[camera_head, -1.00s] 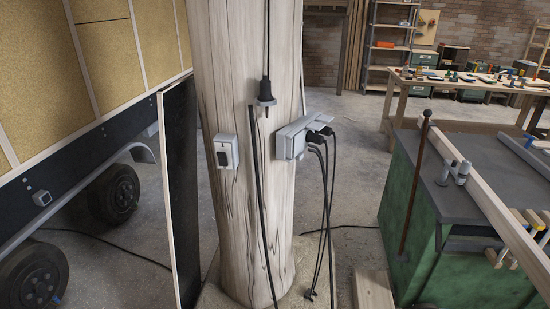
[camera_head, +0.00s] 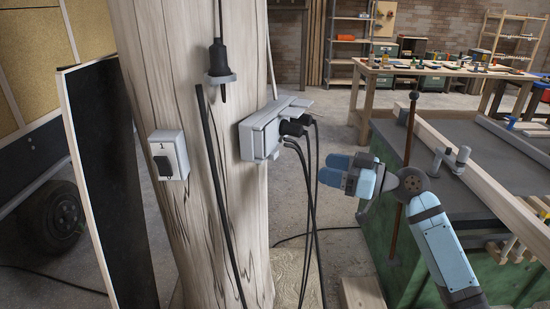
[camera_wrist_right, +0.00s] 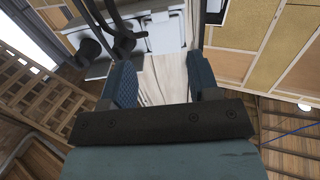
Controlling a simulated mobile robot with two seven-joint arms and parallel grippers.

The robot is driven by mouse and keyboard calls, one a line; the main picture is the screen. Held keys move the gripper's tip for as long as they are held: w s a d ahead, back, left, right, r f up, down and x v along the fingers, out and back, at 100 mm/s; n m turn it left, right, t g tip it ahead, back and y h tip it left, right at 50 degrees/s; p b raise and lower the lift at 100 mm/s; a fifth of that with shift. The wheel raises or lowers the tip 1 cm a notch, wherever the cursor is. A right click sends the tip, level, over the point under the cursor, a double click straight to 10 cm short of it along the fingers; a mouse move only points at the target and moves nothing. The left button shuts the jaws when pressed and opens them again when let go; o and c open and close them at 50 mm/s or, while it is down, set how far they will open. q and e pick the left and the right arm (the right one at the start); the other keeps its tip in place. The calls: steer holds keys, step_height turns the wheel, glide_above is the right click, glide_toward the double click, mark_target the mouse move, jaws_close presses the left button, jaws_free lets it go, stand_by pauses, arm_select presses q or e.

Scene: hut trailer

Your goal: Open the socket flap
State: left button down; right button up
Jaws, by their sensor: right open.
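The grey socket box (camera_head: 258,140) is mounted on the right side of the thick wooden post (camera_head: 215,250), its grey lid standing out along the top. Black plugs (camera_head: 293,127) sit in its right part, with cables hanging down. In the right wrist view the socket box (camera_wrist_right: 163,33) is at the top, with the black plugs (camera_wrist_right: 90,48) left of it. My right gripper (camera_head: 346,190) is open and empty, to the right of the socket box and apart from it. Its two fingers (camera_wrist_right: 163,80) are spread in the wrist view. My left gripper is not in view.
A small switch box (camera_head: 169,155) is on the post's left face. A black hanging connector (camera_head: 219,62) and cable are between the boxes. A green workbench (camera_head: 355,235) with a long timber is at right. A dark panel (camera_head: 105,180) leans at left.

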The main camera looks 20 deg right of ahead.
mark_target(277, 157)
steer(key=p+x, duration=0.1)
steer(key=x, duration=1)
steer(key=shift+w+a, duration=0.25)
steer(key=shift+a, duration=0.05)
steer(key=shift+c, duration=0.2)
steer(key=shift+p, duration=0.3)
jaws_close()
